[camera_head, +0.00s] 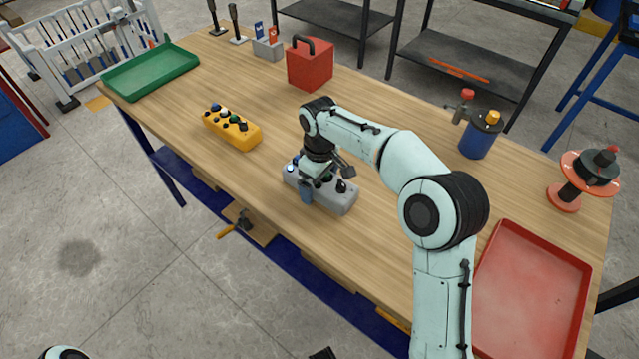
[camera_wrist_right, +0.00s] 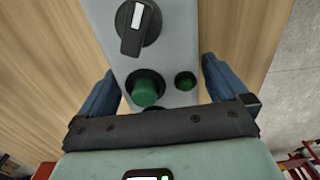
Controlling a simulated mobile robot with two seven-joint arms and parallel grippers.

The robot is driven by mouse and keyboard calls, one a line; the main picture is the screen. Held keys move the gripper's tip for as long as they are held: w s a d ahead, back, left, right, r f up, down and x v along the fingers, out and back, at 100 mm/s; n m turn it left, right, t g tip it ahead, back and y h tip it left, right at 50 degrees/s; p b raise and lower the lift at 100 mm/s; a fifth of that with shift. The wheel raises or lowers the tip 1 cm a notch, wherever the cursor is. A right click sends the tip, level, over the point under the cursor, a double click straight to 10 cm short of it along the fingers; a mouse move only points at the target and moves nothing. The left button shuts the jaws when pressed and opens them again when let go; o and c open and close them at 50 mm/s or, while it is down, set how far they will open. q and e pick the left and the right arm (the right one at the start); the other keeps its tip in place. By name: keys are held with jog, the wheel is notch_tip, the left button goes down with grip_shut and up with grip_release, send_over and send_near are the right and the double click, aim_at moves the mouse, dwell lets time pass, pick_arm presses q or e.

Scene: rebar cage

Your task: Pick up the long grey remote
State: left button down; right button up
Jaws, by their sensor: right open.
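The long grey remote (camera_head: 334,200) lies on the wooden table near its front edge, with dark knobs and buttons on top. My right gripper (camera_head: 320,181) is over it, pointing down, and covers its middle. In the right wrist view the grey remote (camera_wrist_right: 180,50) shows a black rotary knob and two green buttons. The open right gripper (camera_wrist_right: 160,85) has one blue finger on each side of the remote, with wood visible in gaps beside it. Whether the fingertips reach below its top face is hard to tell. My left gripper is not in view.
A yellow button box (camera_head: 240,134) lies to the left. A green tray (camera_head: 150,73), red box (camera_head: 310,68), blue canister (camera_head: 478,138), orange-red reel (camera_head: 566,195) and red tray (camera_head: 530,300) are also on the table (camera_head: 280,120). The wood around the remote is clear.

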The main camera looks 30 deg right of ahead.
jog(key=shift+c, duration=0.3)
jog(key=shift+r, duration=0.1)
jog(key=c, duration=1.2)
jog(key=shift+r, duration=0.1)
